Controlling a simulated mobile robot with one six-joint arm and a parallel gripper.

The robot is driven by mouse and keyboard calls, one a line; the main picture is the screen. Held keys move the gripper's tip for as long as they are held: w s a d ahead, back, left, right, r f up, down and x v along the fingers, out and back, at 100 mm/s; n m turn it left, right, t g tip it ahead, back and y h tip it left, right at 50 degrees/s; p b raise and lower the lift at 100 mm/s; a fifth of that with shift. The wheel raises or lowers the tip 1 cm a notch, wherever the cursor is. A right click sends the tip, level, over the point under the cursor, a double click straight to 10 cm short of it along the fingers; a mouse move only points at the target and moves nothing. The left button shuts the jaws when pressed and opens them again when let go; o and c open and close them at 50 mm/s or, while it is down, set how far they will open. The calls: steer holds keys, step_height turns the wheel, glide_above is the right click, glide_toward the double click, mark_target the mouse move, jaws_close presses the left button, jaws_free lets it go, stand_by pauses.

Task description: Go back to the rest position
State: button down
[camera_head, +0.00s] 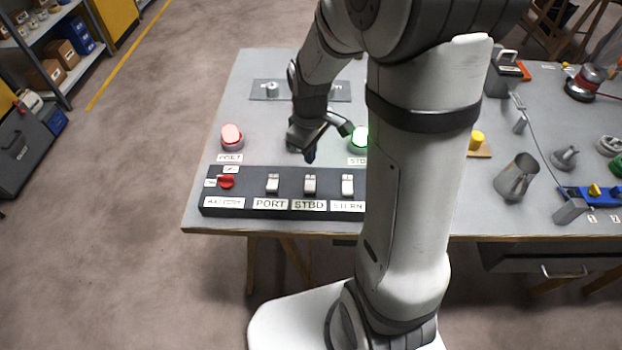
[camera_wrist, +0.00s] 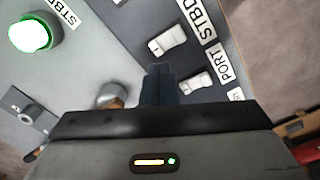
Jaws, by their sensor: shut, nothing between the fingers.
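My gripper (camera_head: 310,156) is shut and empty. It hangs over the grey bench top (camera_head: 265,65), just behind the switch panel (camera_head: 240,203), and points down. In the wrist view its dark closed fingertips (camera_wrist: 158,84) show in front of the panel's rocker switches. The panel carries a red battery knob (camera_head: 227,181) and white rocker switches labelled PORT (camera_head: 273,183), STBD (camera_head: 310,184) and STERN (camera_head: 347,185). A red-pink PORT lamp (camera_head: 232,135) stands at the left. A lit green lamp (camera_head: 359,137) labelled STBD is partly hidden by my arm; it also shows in the wrist view (camera_wrist: 32,34).
A grey plate (camera_head: 335,90) lies behind my gripper.

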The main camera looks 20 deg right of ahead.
steer(key=s+r+m+t, duration=0.3)
steer(key=s+r+m, duration=0.5)
steer(key=s+r, duration=0.5)
steer(key=shift+s+d+r, duration=0.15)
steer(key=shift+s+d, duration=0.1)
steer(key=shift+s, duration=0.3)
stand_by(0.3)
